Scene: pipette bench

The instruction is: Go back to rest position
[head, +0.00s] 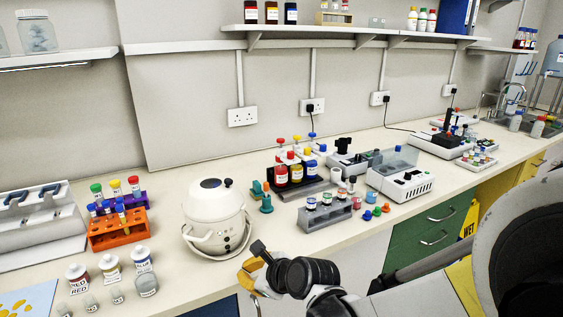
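My arm reaches up from the bottom edge, right of the middle. The end of my arm, with my gripper (257,268), shows as dark and yellow parts in front of the bench (215,287). It lies just past the bench's front edge in the picture, to the lower right of the white round pot (214,212). I cannot make out its fingertips, so I cannot tell whether it is open or shut, or whether it holds anything.
An orange rack (118,232) and small labelled bottles stand left of the pot. A grey rack (325,217), red and blue bottles, and a white instrument (399,180) stand to the right. Green drawers (432,232) lie below. Open floor is hardly visible.

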